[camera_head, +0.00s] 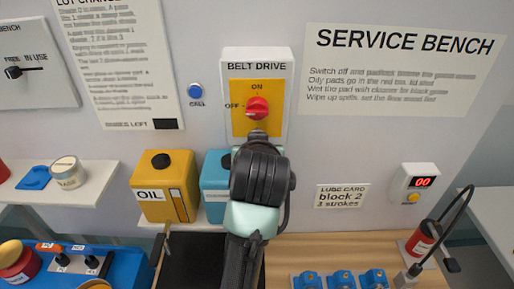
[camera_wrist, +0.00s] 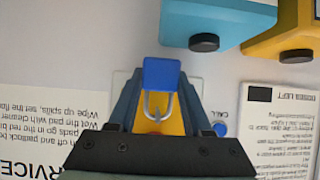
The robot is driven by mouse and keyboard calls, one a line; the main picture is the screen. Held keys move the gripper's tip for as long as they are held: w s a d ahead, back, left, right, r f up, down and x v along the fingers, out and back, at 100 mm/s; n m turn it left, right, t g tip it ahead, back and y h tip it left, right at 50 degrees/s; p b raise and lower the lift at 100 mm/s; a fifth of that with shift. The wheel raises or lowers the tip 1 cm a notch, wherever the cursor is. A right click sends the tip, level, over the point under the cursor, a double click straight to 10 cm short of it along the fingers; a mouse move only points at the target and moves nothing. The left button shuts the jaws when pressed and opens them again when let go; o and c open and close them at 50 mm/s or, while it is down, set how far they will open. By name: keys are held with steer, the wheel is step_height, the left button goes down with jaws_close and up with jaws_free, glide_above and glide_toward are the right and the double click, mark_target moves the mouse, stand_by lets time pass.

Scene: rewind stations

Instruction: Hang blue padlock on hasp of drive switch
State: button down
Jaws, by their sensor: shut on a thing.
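My gripper (camera_wrist: 158,92) is shut on a blue padlock (camera_wrist: 161,73). Its metal shackle (camera_wrist: 158,104) points toward the yellow plate behind it in the wrist view. In the head view the belt drive switch has a yellow plate (camera_head: 239,121) and a red knob (camera_head: 257,108), with ON above and OFF at its left. My arm's dark wrist covers the area just below the knob and hides the padlock and gripper tips there. I cannot make out the hasp, nor whether the shackle touches anything.
A yellow oil can (camera_head: 150,203) and a light-blue container (camera_head: 214,184) stand left of my wrist. A blue call button (camera_head: 196,91) is on the wall.

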steer(key=shift+c, duration=1.3)
jaws_free()
steer(key=b+v, duration=0.3)
steer(key=v, duration=1)
step_height(320, 180, up, 8)
steer(key=w+d+t+h+b, duration=0.1)
steer(key=t, duration=0.4)
steer(key=s+r+t, duration=0.5)
steer(key=r, duration=0.4)
steer(key=s+a+r+t+b, duration=0.1)
steer(key=s+r+t, duration=0.4)
steer(key=r, duration=0.4)
steer(key=shift+t+y+b, duration=0.3)
steer(key=shift+t+y, duration=0.1)
steer(key=shift+s+a, duration=0.1)
